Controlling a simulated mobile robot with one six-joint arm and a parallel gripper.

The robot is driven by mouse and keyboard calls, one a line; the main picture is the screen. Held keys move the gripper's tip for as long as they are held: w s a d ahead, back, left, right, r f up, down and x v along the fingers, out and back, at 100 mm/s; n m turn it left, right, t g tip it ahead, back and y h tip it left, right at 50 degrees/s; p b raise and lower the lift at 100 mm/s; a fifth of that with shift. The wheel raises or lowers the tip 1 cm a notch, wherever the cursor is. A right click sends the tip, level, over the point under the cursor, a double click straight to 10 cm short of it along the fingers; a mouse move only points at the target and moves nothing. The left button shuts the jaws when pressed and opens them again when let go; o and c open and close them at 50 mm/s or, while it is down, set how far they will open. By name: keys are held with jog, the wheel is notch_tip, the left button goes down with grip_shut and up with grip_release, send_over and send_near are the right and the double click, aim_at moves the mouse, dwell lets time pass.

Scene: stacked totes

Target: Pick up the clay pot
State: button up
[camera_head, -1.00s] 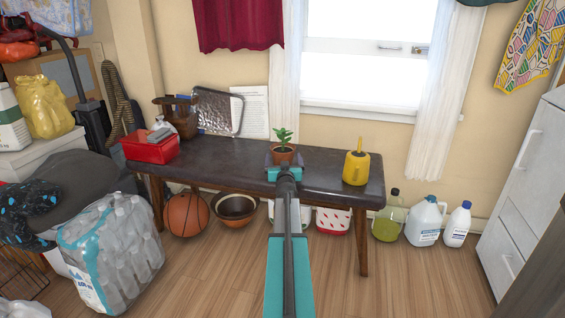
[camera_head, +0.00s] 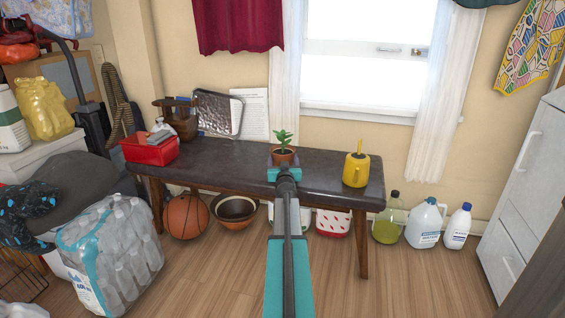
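The clay pot (camera_head: 283,157) is small and reddish-brown, with a leafy green plant in it. It stands upright at the middle of the dark bench top. My gripper (camera_head: 285,169) is teal and grey and reaches in from the front, directly at the near side of the pot. Its body overlaps the pot's lower part. The fingertips do not show clearly, so I cannot tell whether they are closed on the pot.
The dark bench (camera_head: 225,165) stands under the window. A yellow watering can (camera_head: 356,171) is to the right of the pot. A red box (camera_head: 150,149) and a brown jug (camera_head: 178,121) are at the left end. The bench top around the pot is clear.

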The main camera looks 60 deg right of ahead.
aim_at(283, 149)
jog(key=c, duration=0.4)
jog(key=shift+r, duration=0.15)
jog(key=shift+c, duration=0.2)
jog(key=shift+r+p, duration=1.5)
jog(key=shift+r, duration=0.15)
jog(key=shift+s+r+p, duration=0.15)
jog(key=shift+r+p, duration=0.1)
jog(key=shift+p, duration=0.05)
jog(key=s+a+r+p, duration=0.1)
jog(key=s+a+p, duration=0.6)
jog(key=s, duration=0.6)
jog(key=shift+a, duration=0.95)
